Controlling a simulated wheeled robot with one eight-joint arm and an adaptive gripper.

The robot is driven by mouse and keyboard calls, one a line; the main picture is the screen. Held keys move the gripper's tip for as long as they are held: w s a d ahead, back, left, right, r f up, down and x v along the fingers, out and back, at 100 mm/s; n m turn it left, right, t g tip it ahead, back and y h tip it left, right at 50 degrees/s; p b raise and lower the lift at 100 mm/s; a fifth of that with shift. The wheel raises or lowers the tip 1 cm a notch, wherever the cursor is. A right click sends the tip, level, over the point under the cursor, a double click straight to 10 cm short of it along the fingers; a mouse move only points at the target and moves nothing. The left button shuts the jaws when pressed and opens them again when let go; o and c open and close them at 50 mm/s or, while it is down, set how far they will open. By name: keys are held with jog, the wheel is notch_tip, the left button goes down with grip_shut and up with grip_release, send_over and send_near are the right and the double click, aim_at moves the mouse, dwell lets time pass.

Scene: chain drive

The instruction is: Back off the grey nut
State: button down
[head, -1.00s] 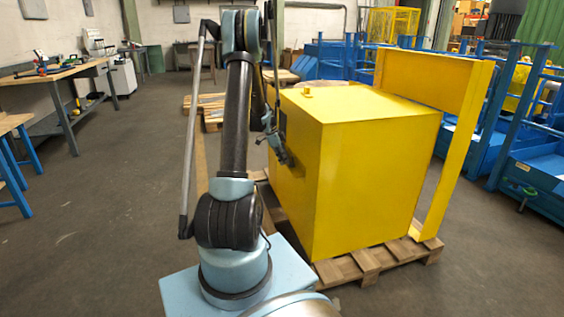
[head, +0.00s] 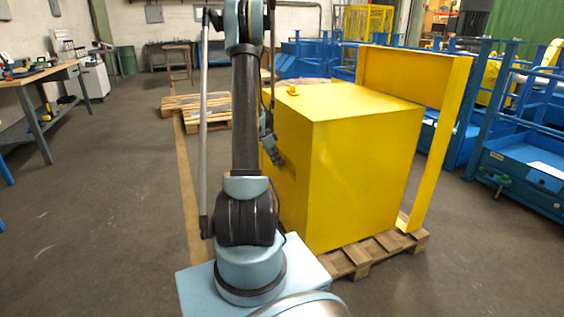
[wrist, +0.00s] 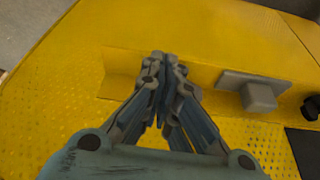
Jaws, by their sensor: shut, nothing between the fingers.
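A grey block on a flat grey plate, which may be the grey nut (wrist: 258,96), sits on the yellow machine in the wrist view, to the right of my fingers. My gripper (wrist: 162,64) is shut and empty, its fingertips together in front of a raised yellow ledge (wrist: 120,75). The tips are apart from the grey block; whether they touch the ledge I cannot tell. In the head view my gripper (head: 277,157) is at the left side of the yellow machine (head: 362,165). The grey block cannot be made out there.
The machine stands on a wooden pallet (head: 370,256) with a yellow upright frame (head: 440,150) behind it. A dark round part (wrist: 312,107) is right of the grey block. Blue racks (head: 525,170) stand at the right, a workbench (head: 35,80) at the left. Floor on the left is clear.

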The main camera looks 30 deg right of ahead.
jog(key=shift+s+d, duration=0.2)
jog(key=shift+a, duration=0.1)
jog(key=a+r, duration=0.8)
jog(key=r, duration=0.1)
jog(key=s+a+r+n, duration=0.4)
jog(key=s+a+r, duration=0.2)
jog(key=a, duration=0.2)
jog(key=s+a+r+n+t+y, duration=0.1)
jog(key=s+a+n+y, duration=0.1)
jog(key=s+a+n, duration=0.6)
jog(key=s+a+r+n+t+y, duration=0.1)
jog(key=s+a+n, duration=0.35)
jog(key=s, duration=0.75)
jog(key=s+a+f+n+y, duration=0.1)
jog(key=s+a+f+n, duration=0.2)
jog(key=s, duration=0.6)
notch_tip(320, 180, down, 2)
jog(key=a, duration=0.3)
jog(key=shift+s+f+t, duration=0.15)
jog(key=shift+s+t, duration=0.25)
